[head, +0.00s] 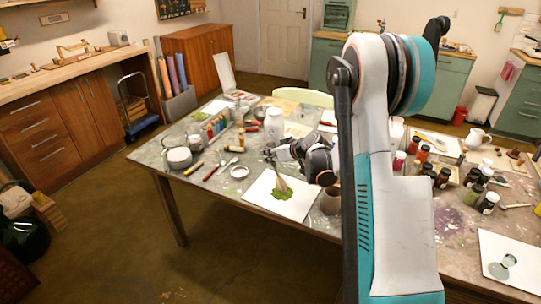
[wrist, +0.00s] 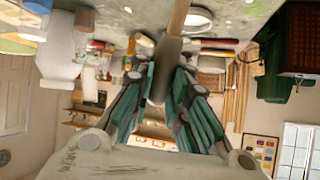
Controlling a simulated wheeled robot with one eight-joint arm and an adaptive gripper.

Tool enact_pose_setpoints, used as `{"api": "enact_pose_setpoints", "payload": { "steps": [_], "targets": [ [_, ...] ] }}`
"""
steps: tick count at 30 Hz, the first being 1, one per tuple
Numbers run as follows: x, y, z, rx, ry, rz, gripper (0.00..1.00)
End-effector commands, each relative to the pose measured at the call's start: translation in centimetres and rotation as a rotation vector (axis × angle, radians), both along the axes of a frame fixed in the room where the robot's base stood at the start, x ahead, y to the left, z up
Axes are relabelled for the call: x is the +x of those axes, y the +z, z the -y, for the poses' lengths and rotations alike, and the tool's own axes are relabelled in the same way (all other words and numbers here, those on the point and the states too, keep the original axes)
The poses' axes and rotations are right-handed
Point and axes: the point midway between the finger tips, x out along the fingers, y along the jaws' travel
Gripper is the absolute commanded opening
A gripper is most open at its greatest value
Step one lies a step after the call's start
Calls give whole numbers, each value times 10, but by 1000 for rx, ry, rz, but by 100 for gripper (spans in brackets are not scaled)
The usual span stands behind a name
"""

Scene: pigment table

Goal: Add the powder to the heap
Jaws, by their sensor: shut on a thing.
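A heap of green powder (head: 278,200) lies on a white sheet (head: 300,204) near the table's front edge in the head view. My gripper (head: 283,174) is above the heap, pointing down. It is shut on a slim tool (head: 282,184), whose pale tan end hangs down over or at the powder. In the wrist view my gripper (wrist: 163,95) has its teal fingers on either side of the tool's grey part, and its wooden part (wrist: 178,18) runs past the top edge. I cannot tell whether the tool touches the heap or carries powder.
The grey table (head: 225,195) is crowded. A small brown cup (head: 331,200) stands right of the sheet; a white lid or dish (head: 239,172) lies left. A white jar (head: 274,126) stands behind. Several dark pigment jars (head: 489,203) stand at right.

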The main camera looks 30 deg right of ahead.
Motion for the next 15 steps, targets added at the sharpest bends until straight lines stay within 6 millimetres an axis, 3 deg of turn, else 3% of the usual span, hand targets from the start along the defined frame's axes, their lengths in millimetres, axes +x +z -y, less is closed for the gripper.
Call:
{"api": "enact_pose_setpoints", "payload": {
  "steps": [15],
  "targets": [
    [0,32,0,0,0,0,2]
  ]
}}
